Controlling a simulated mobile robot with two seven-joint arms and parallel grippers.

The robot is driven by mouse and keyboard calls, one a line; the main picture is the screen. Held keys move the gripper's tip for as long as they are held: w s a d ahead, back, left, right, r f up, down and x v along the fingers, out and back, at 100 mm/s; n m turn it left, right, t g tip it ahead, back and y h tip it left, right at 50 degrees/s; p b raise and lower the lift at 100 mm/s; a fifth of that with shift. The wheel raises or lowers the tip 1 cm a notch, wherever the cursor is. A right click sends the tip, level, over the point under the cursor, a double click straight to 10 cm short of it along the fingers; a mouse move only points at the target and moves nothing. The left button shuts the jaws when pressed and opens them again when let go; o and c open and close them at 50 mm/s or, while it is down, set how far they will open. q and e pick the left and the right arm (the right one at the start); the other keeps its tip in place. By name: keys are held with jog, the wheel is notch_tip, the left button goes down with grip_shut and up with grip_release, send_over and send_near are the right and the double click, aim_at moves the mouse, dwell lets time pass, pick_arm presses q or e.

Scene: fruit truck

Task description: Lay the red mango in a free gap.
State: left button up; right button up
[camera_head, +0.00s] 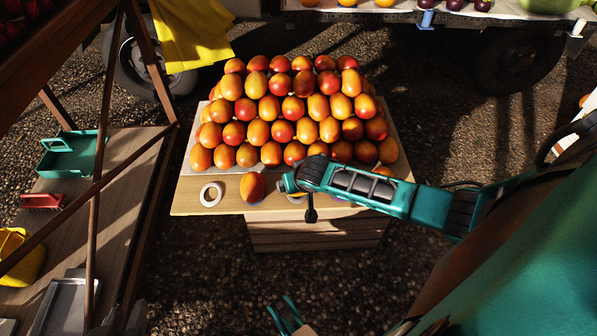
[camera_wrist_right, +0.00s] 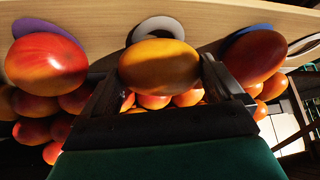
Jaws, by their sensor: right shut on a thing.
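My right gripper (camera_wrist_right: 162,82) is shut on an orange-yellow mango (camera_wrist_right: 160,66), with one finger on each side. The held mango is in front of a white ring (camera_wrist_right: 155,25) on the stand; I cannot tell whether it touches it. In the head view my right arm hides this mango. A red mango (camera_wrist_right: 46,62) sits at a purple ring on one side, and another mango (camera_wrist_right: 255,57) at a blue ring on the other; the latter also shows in the head view (camera_head: 253,187). My left gripper (camera_head: 285,313) is low in the head view, away from the stand, its opening unclear.
A stacked pile of mangoes (camera_head: 290,110) fills the back of the wooden stand (camera_head: 190,203). An empty white ring (camera_head: 211,194) lies at the front left. A shelf with a green tray (camera_head: 72,155) stands left, with a dark metal frame before it.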

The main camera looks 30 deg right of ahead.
pick_arm(q)
jog(key=shift+f, duration=0.15)
pick_arm(e)
jog(key=shift+f, duration=0.35)
dwell(0.3)
pick_arm(q)
jog(key=shift+a, duration=0.1)
pick_arm(e)
jog(key=o, duration=0.4)
notch_tip(320, 180, up, 2)
jog(key=shift+r+p, duration=0.1)
jog(key=shift+p, duration=0.85)
jog(key=shift+r+p, duration=0.2)
jog(key=shift+p, duration=0.1)
jog(key=shift+r+p, duration=0.9)
jog(key=shift+p, duration=0.05)
jog(key=shift+r+p, duration=0.85)
jog(key=shift+p, duration=0.1)
pick_arm(q)
jog(key=r, duration=0.3)
jog(key=a+r, duration=0.1)
jog(key=shift+s+r, duration=0.15)
jog(key=shift+s, duration=0.15)
pick_arm(e)
jog(key=shift+f, duration=0.1)
